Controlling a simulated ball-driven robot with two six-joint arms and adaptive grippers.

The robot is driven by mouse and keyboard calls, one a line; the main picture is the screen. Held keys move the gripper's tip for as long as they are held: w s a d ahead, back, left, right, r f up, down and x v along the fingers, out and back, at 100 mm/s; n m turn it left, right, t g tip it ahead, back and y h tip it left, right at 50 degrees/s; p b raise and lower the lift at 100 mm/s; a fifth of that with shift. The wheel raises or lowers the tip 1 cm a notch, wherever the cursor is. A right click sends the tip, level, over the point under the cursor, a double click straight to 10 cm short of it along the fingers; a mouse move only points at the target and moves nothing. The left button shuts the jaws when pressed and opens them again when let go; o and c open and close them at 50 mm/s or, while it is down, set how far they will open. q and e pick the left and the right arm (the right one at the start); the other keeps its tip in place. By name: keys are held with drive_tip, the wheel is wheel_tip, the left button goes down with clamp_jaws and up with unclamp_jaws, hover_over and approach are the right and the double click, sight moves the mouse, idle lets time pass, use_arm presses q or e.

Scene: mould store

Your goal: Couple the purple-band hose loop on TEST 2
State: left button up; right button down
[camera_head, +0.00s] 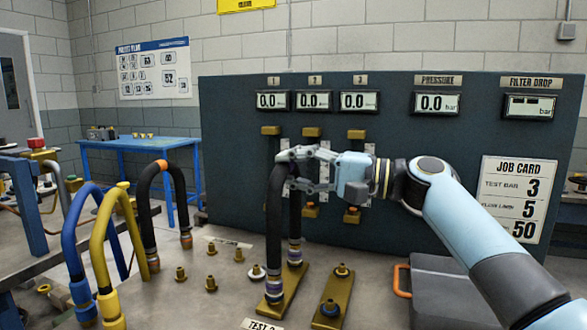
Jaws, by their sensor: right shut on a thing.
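A black hose loop (274,220) stands as an upright arch, with its two metal-ended legs pointing down. My right gripper (288,168) is shut on the hose near the top of the arch, coming in from the right. The gripper hides the crown, so I cannot make out a purple band there. The near end (274,292) and far end (295,254) of the hose are at a brass plate (291,283) behind a label (262,325) that appears to read TEST 2. I cannot tell whether the ends are fully seated. My left gripper is not in view.
A second brass plate (347,285) with two fittings lies right of the loop. Blue (75,235), yellow (100,245) and orange-banded black (150,210) hose loops stand at left. Several brass fittings (211,284) lie between. A grey case (440,290) sits at right.

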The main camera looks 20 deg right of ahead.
drive_tip(key=shift+f+b, duration=0.45)
drive_tip(key=shift+b, duration=0.05)
idle(0.6)
drive_tip(key=c, duration=1)
unclamp_jaws()
drive_tip(key=shift+f, duration=0.1)
drive_tip(key=v, duration=1.2)
